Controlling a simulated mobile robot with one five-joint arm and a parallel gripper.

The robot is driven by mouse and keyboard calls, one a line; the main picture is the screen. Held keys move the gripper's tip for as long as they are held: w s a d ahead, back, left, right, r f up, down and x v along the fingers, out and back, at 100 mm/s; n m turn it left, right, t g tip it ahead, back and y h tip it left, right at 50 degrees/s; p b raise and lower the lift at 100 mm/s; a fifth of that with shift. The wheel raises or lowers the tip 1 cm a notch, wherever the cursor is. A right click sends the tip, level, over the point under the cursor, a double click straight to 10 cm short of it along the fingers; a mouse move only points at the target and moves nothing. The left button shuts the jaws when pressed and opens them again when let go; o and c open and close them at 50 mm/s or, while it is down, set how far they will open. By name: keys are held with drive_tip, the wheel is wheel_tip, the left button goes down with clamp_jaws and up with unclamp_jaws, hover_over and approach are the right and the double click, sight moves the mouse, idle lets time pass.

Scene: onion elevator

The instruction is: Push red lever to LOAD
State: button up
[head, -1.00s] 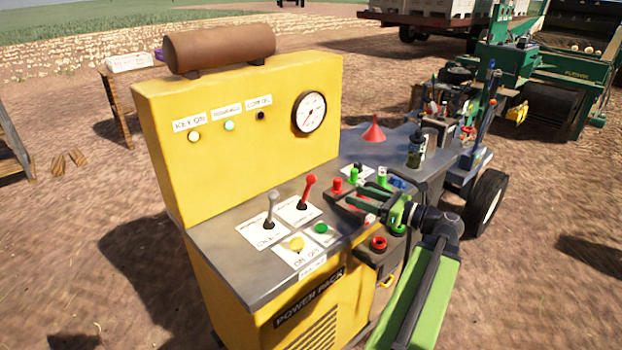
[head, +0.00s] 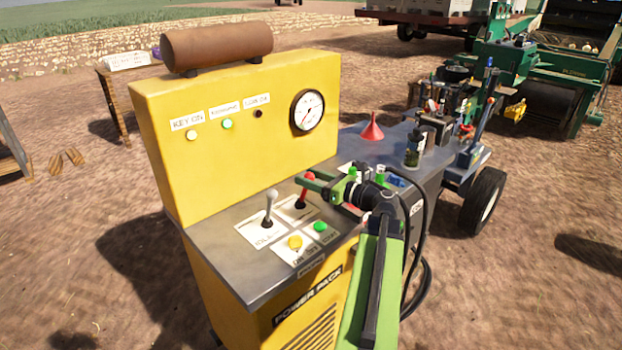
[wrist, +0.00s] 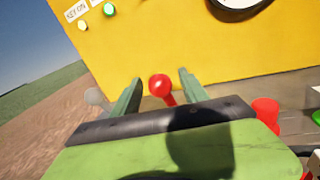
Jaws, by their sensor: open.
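The red lever (head: 306,187) stands on the grey top of the yellow power pack, in its white label plate. Its round red knob (wrist: 159,85) shows between my two fingers in the wrist view. My gripper (head: 303,187) is open, with its green fingers on either side of the lever's upper part. Whether a finger touches the lever I cannot tell. The lever's base is partly visible in the head view. The label wording near it is too small or hidden to read.
A grey lever (head: 269,206) stands left of the red one. A yellow button (head: 295,242) and a green button (head: 320,226) lie in front. The yellow panel (head: 240,130) with a gauge (head: 307,109) rises behind. A red funnel (head: 372,128) stands farther right.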

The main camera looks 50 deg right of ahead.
drive_tip(key=shift+c, duration=0.2)
clamp_jaws()
idle(1.1)
